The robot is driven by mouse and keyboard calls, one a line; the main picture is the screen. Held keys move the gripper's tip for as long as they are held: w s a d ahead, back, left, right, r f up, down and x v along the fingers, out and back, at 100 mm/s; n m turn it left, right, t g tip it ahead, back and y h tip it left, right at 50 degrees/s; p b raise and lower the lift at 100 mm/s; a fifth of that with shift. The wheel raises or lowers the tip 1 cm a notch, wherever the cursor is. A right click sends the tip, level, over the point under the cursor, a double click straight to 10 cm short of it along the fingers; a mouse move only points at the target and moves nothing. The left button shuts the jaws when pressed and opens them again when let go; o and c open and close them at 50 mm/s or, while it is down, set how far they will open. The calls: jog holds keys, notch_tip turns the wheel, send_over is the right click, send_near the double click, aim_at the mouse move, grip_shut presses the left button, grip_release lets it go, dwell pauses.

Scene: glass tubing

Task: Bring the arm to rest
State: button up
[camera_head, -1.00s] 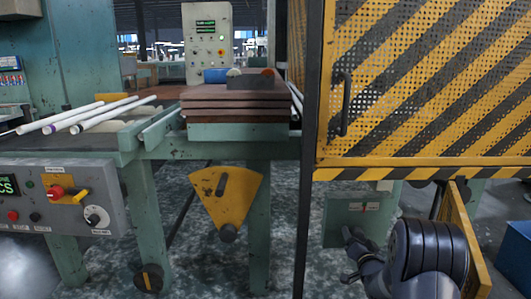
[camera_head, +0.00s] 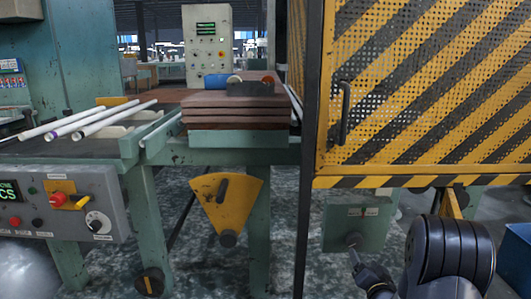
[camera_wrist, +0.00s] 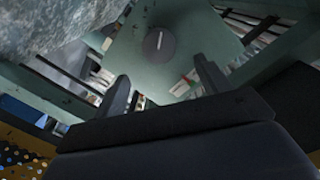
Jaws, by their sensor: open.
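My gripper (camera_head: 354,256) is at the lower right in the head view, low in front of a green box with a dark round knob (camera_head: 354,241). In the wrist view my gripper (camera_wrist: 165,87) has its two dark fingers wide apart, with nothing between them. The knob (camera_wrist: 155,45), with a pale mark on it, shows beyond the fingers on a green face. I cannot tell from the head view how close the fingertips are to the knob. My dark arm comes in from the lower right.
A yellow-and-black perforated guard (camera_head: 420,90) with a dark handle stands above my arm. A green bench holds white tubes (camera_head: 85,122) and stacked brown slabs (camera_head: 235,110). A control panel (camera_head: 62,200) is at left. A blue bin (camera_head: 515,255) stands at lower right.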

aim_at(356, 243)
jog(key=w, duration=0.3)
jog(key=w+b, duration=0.1)
jog(key=w, duration=0.2)
jog(key=w+f, duration=0.1)
jog(key=w, duration=0.1)
jog(key=shift+w+b, duration=0.35)
jog(key=shift+w, duration=0.25)
jog(key=n, duration=0.3)
jog(key=shift+r+n, duration=0.1)
jog(key=shift+n, duration=0.3)
jog(key=n, duration=0.3)
jog(key=shift+h, duration=0.3)
jog(key=n+p, duration=0.3)
jog(key=n, duration=0.3)
jog(key=shift+s+n+t, duration=0.1)
jog(key=shift+n+t, duration=0.2)
jog(key=shift+s+p, duration=0.45)
jog(key=shift+s, duration=1.35)
jog(key=shift+a, duration=0.1)
